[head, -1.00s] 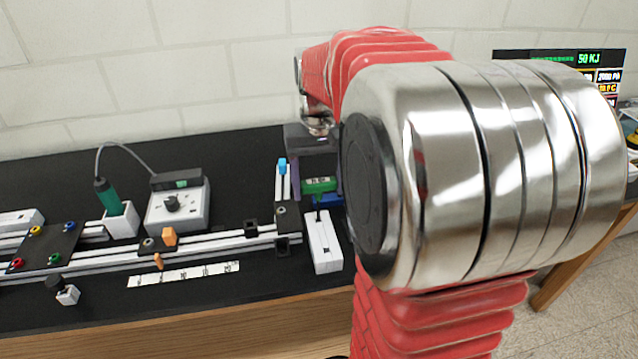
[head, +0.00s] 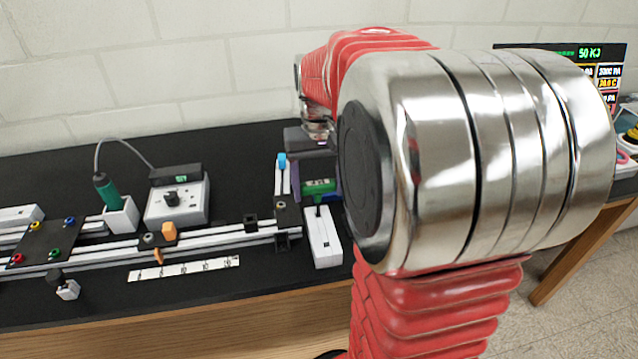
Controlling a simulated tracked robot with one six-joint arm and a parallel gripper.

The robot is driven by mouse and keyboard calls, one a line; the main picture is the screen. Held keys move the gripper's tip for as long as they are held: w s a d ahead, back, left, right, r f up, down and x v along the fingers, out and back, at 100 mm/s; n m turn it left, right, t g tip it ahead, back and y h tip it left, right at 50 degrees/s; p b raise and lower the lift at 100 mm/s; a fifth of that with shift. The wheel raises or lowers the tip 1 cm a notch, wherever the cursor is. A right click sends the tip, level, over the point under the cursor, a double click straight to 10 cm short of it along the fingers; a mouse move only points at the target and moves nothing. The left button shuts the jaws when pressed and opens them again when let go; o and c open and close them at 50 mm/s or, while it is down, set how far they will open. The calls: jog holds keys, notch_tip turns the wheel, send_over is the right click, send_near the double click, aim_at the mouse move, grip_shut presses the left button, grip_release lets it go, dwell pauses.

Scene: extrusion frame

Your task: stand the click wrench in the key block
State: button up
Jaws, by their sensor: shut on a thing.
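The click wrench (head: 319,187) shows in the head view as a green handle with a small marked panel and a dark shaft below. My gripper (head: 315,172), with purple fingers, is shut on its handle. My large wrist link hides the right side of the gripper. A white block with dark slots, apparently the key block (head: 325,240), stands on the bench just below and in front of the wrench. The dark shaft meets the block's far end in the picture. I cannot tell whether the tip is in a slot or only above it.
An aluminium rail frame (head: 205,244) with a dark end bracket runs left of the block. The black bench behind is clear.

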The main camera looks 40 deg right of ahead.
jog(key=shift+f, duration=1.05)
jog(key=o, duration=1.4)
jog(key=shift+c, duration=0.2)
notch_tip(320, 180, up, 14)
jog(key=shift+f, duration=0.15)
